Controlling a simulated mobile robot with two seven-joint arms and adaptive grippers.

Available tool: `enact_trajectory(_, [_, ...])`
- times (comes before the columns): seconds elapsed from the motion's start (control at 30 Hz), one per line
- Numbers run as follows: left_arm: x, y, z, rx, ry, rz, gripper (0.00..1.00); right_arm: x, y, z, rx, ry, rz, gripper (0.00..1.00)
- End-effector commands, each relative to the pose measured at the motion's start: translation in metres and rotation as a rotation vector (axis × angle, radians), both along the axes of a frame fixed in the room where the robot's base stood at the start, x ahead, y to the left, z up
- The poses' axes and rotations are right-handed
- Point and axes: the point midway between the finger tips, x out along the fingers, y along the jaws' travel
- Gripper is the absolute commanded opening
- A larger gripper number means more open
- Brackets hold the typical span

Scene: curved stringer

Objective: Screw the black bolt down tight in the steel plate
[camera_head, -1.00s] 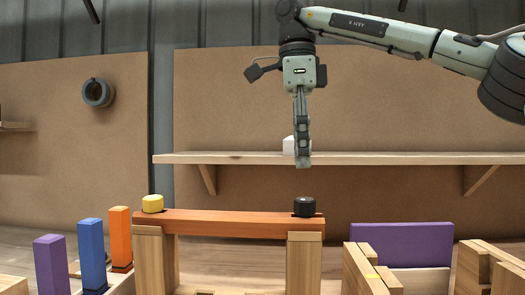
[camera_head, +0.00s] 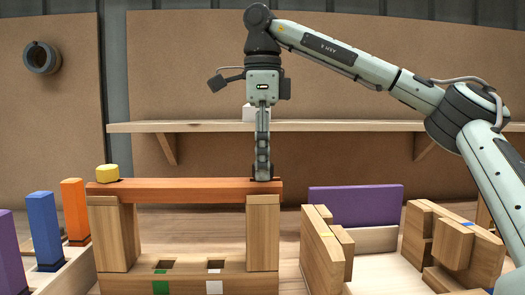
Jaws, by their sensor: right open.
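An orange-red beam (camera_head: 190,189) lies across two wooden posts in the head view; I see no steel plate. A yellow bolt head (camera_head: 108,173) stands at the beam's left end. My right gripper (camera_head: 262,174) points straight down at the beam's right end, where the black bolt stood, with its fingertips at the level of the beam's top. The fingers show edge-on and are open. The black bolt is hidden by or merges with the dark fingertips, so I cannot tell if they touch it. My left gripper is out of view.
Purple, blue (camera_head: 44,228) and orange upright blocks stand at the left. A wooden base with two square holes (camera_head: 180,265) lies between the posts (camera_head: 262,233). A purple board (camera_head: 355,205) and wooden blocks stand at the right. A shelf (camera_head: 300,126) holds a white block behind my gripper.

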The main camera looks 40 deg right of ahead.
Motion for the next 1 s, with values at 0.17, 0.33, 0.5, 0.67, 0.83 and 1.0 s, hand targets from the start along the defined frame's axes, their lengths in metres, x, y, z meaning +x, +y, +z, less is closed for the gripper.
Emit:
enact_trajectory(0.17, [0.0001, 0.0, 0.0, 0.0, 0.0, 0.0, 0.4, 0.0, 0.0, 0.0002, 0.0, 0.0, 0.0, 0.5])
enact_trajectory(0.33, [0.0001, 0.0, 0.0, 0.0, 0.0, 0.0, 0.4, 0.0, 0.0001, 0.0004, 0.0, 0.0, 0.0, 0.29])
enact_trajectory(0.5, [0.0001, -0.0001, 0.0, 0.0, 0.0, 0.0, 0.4, 0.0, 0.0002, 0.0005, 0.0, 0.0, 0.001, 0.07])
enact_trajectory(0.67, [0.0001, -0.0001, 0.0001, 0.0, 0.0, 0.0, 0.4, 0.0001, 0.0002, 0.0005, 0.0, 0.0, -0.001, 0.0])
enact_trajectory(0.83, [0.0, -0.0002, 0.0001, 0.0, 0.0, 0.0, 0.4, 0.0006, 0.0009, -0.0004, 0.0, 0.0, -0.163, 0.0])
enact_trajectory(1.0, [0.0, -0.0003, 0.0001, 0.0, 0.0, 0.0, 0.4, 0.0012, 0.0021, -0.0026, -0.001, 0.001, -0.476, 0.0])
